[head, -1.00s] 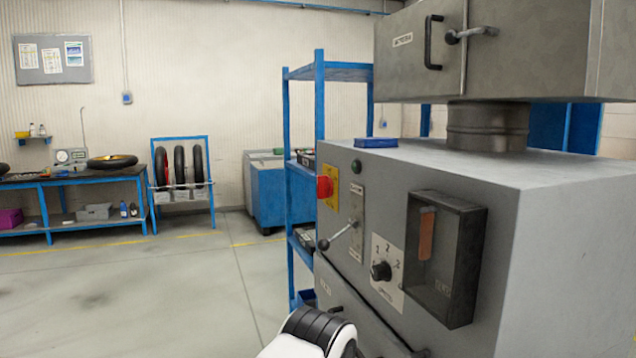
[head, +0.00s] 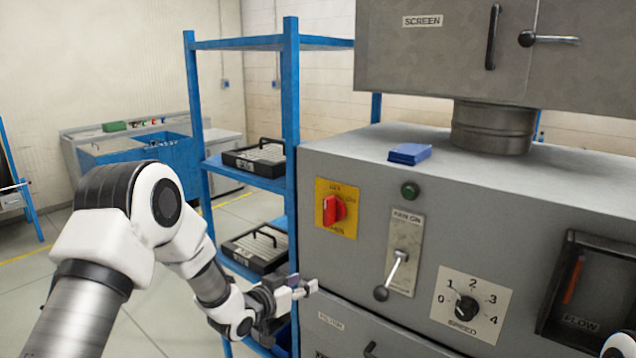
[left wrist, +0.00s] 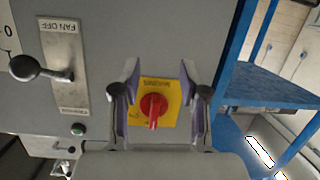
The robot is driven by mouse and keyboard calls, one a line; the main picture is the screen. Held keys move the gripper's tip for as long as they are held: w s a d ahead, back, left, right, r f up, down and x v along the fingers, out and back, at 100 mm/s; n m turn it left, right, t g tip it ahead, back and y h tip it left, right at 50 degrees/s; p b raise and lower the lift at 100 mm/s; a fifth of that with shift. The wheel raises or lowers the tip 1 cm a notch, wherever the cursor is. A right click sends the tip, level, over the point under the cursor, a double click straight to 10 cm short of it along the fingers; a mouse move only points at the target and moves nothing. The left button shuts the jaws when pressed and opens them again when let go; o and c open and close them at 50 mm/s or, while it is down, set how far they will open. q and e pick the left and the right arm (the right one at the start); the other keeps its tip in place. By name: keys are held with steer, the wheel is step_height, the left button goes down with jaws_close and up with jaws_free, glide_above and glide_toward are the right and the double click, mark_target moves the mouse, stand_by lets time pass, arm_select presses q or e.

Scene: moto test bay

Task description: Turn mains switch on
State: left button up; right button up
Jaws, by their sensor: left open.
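The mains switch (head: 334,209) is a red rotary knob on a yellow plate (head: 349,189), at the upper left of the grey cabinet's front panel. In the left wrist view the red knob (left wrist: 153,106) shows between my fingers, its grip bar pointing down in that picture. My left gripper (head: 306,288) is open and empty. In the head view it is below and slightly left of the switch, near the cabinet's left edge. In the left wrist view its two spread fingers (left wrist: 160,70) frame the yellow plate. I see no contact with the knob. My right gripper is out of view.
A fan lever (head: 391,275) with a dark ball sticks out right of the switch. A speed dial (head: 466,306) and a flow window (head: 585,290) are farther right. A green button (head: 410,190) is above the lever. A blue shelf (head: 292,120) stands close on the left.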

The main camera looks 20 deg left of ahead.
mark_target(325, 210)
arm_select(q)
steer(key=w+r+m+t+h+p, duration=0.2)
steer(key=w+r+t, duration=0.15)
steer(key=r, duration=1.15)
steer(key=shift+g, duration=0.45)
steer(key=x, duration=0.2)
steer(key=p+x, duration=0.1)
steer(key=x, duration=0.1)
steer(key=p+x, duration=0.1)
steer(key=x, duration=0.2)
steer(key=shift+w+a+f, duration=0.25)
steer(key=shift+f, duration=0.1)
steer(key=shift+w+d, duration=0.25)
steer(key=shift+d, duration=0.05)
steer(key=shift+s+a, duration=0.1)
steer(key=shift+c, duration=1)
jaws_close()
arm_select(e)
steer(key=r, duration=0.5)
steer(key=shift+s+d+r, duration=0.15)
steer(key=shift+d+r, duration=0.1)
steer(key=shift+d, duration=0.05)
